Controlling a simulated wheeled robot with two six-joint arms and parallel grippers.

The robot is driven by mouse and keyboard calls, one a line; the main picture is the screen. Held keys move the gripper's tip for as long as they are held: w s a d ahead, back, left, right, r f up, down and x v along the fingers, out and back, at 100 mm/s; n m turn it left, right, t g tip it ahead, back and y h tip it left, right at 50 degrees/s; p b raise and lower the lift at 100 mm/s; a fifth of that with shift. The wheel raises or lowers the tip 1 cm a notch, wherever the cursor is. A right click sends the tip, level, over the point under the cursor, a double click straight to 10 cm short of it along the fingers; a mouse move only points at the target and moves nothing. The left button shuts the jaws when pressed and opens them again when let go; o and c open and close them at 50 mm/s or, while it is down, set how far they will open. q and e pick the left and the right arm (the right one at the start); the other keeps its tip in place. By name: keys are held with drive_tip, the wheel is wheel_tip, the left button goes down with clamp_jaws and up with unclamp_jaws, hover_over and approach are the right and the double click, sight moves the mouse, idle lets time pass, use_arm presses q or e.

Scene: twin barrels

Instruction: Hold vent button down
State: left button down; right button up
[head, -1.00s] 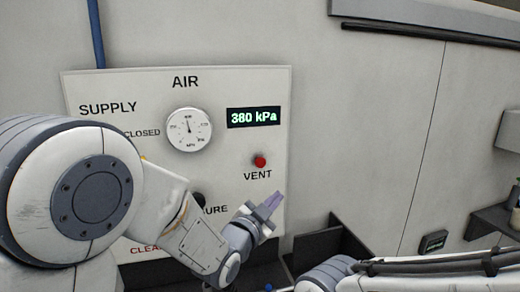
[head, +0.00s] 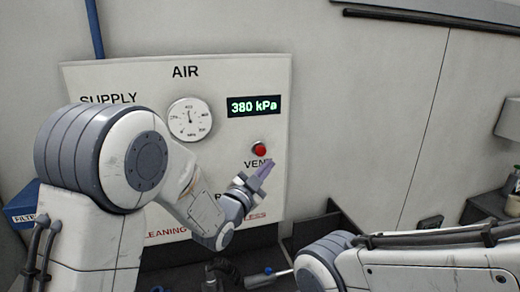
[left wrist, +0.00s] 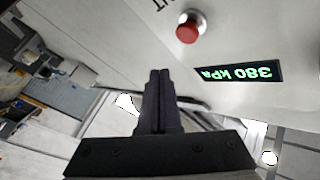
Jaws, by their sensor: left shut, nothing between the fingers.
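The red vent button (head: 260,149) is on the white air panel (head: 225,75), below the digital readout and above the VENT label. It also shows in the left wrist view (left wrist: 189,28), near the top, standing out from the panel on a metal collar. My left gripper (head: 264,168) is shut and empty, just below the button in the head view, with its fingers over part of the label. In the left wrist view its fingers (left wrist: 158,76) are together and apart from the button.
The digital readout (head: 254,106) shows 380 kPa. A round dial gauge (head: 190,119) is left of it. My left arm hides the lower left of the panel.

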sight(265, 152)
use_arm(q)
drive_tip(key=shift+w+a, duration=0.25)
drive_tip(key=shift+w, duration=0.45)
drive_tip(key=shift+w+a, duration=0.25)
drive_tip(key=shift+w, duration=0.45)
drive_tip(key=shift+w+a, duration=0.25)
drive_tip(key=shift+w, duration=0.45)
drive_tip(key=shift+w+b, duration=0.15)
drive_tip(key=shift+b, duration=0.2)
drive_tip(key=shift+w+a, duration=0.1)
drive_tip(key=shift+w, duration=0.2)
drive_tip(key=shift+w+a+b, duration=0.15)
drive_tip(key=shift+w+b, duration=0.25)
drive_tip(key=shift+w, duration=0.05)
idle(0.8)
drive_tip(key=shift+s, duration=0.15)
idle(0.9)
drive_tip(key=shift+s+d+b, duration=0.3)
drive_tip(key=shift+s+b, duration=0.3)
drive_tip(key=shift+s, duration=0.1)
